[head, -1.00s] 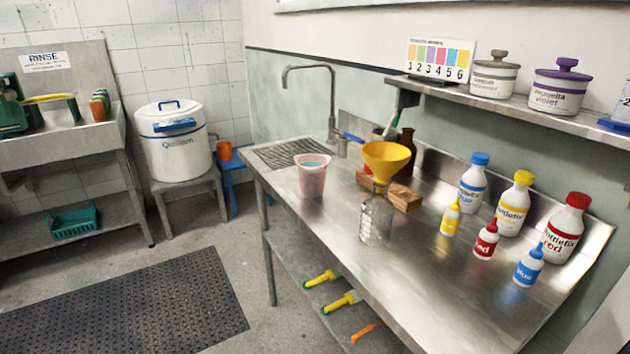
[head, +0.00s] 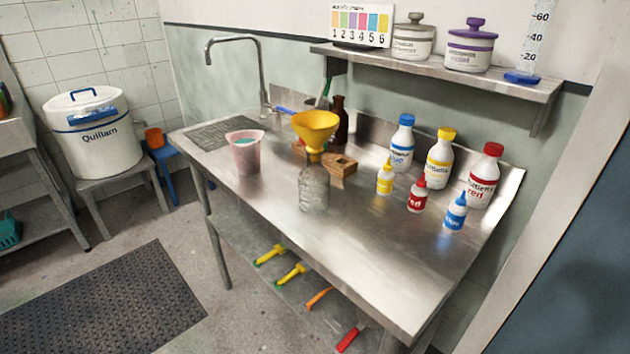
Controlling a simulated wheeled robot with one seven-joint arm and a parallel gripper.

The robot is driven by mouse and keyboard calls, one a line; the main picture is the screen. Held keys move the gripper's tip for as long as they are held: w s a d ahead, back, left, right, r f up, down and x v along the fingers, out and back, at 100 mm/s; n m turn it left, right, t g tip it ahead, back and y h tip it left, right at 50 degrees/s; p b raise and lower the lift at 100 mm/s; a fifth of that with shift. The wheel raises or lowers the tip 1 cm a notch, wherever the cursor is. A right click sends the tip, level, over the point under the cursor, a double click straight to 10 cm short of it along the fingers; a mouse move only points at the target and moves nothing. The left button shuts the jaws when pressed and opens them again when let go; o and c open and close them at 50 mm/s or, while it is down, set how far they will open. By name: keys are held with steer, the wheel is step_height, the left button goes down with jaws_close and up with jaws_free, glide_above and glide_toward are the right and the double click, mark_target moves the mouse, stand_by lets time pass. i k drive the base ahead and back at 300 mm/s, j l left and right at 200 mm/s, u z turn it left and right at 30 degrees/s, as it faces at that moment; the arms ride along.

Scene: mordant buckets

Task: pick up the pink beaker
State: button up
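The pink beaker (head: 245,156) stands upright on the left part of the steel table (head: 300,253), in front of the ribbed drain area. It is translucent, with a bluish-green tint showing inside its rim. A clear glass bottle (head: 314,190) with a yellow funnel (head: 315,127) in its mouth stands to its right and nearer, apart from it. My gripper is not in view.
Several white bottles, such as the red-capped one (head: 483,178), stand at the table's right. A wooden block (head: 343,165) and brown bottle (head: 340,122) sit behind the funnel. A wall shelf (head: 430,72) overhangs the back. The floor by the dark mat (head: 100,303) is clear.

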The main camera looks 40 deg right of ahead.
mark_target(247, 154)
steer(key=z, duration=0.55)
steer(key=j+z, duration=0.3)
steer(key=z, duration=0.15)
steer(key=i+j+z, duration=0.1)
steer(key=j+z, duration=0.55)
steer(key=z, duration=0.25)
steer(key=k+j+z, duration=0.1)
steer(key=j+z, duration=0.15)
steer(key=z, duration=0.15)
steer(key=k+j+z, duration=0.1)
steer(key=j, duration=0.4)
steer(key=k+j+z, duration=0.15)
steer(key=k+j, duration=0.2)
steer(key=j, duration=0.15)
steer(key=k+j+z, duration=0.1)
steer(key=k+j, duration=0.2)
steer(key=j, duration=0.2)
steer(key=k+j+z, duration=0.15)
steer(key=j, duration=0.3)
steer(key=i+j, duration=0.1)
steer(key=j, duration=0.55)
steer(key=i, duration=0.05)
